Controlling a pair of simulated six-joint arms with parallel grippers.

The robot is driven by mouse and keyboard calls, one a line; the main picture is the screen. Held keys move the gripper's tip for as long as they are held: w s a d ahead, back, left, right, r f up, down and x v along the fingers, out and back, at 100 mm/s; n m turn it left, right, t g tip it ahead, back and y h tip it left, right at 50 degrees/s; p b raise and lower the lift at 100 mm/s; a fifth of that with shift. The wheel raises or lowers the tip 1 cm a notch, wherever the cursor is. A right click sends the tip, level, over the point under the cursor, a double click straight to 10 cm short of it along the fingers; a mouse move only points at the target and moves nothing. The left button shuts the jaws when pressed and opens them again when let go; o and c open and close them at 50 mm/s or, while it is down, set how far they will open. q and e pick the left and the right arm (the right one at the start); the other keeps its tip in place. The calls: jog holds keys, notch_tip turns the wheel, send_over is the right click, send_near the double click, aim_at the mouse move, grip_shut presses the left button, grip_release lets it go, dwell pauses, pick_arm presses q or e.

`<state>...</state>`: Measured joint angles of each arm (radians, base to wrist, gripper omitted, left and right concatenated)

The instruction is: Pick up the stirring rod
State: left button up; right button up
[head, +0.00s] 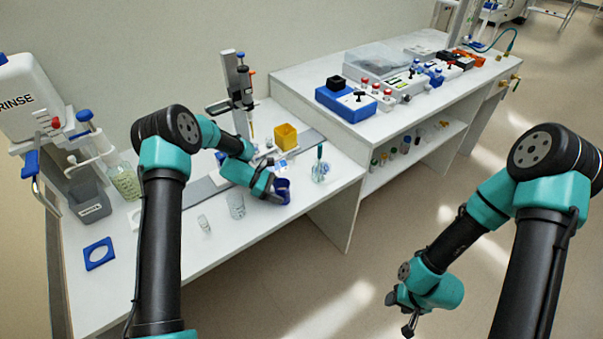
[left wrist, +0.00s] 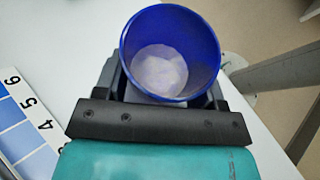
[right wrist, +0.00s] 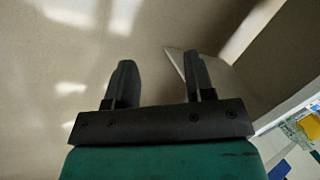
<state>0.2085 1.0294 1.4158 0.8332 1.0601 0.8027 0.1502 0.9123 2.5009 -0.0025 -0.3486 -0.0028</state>
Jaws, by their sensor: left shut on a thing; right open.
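A dark blue cup (head: 283,188) is between the fingers of my left gripper (head: 272,190), near the front edge of the white bench. The left wrist view shows the cup (left wrist: 170,25) from above, with a pale white bottom or contents and the fingers on either side. A thin teal upright piece (head: 319,153) stands in a clear glass vessel (head: 320,172) to the right of the cup; I cannot tell whether it is the stirring rod. My right gripper (head: 408,328) is open and empty, over the floor away from the bench; its spread fingers show in the right wrist view (right wrist: 158,80).
Clear beakers (head: 236,205) stand left of the cup. A yellow box (head: 286,137) and a pipette stand (head: 240,90) are behind it. A blue square frame (head: 99,253) lies at the left. A second bench (head: 300,75) with instruments stands to the right. The floor on the right is open.

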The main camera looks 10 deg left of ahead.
jog(key=shift+w, duration=0.1)
jog(key=w+a+n, duration=0.3)
jog(key=w, duration=0.6)
notch_tip(320, 180, up, 31)
jog(key=n+h, duration=0.4)
jog(key=n, duration=0.9)
send_over(320, 145)
jog(key=shift+s+f+g, duration=0.1)
jog(key=shift+g, duration=0.3)
jog(key=shift+f, duration=3.45)
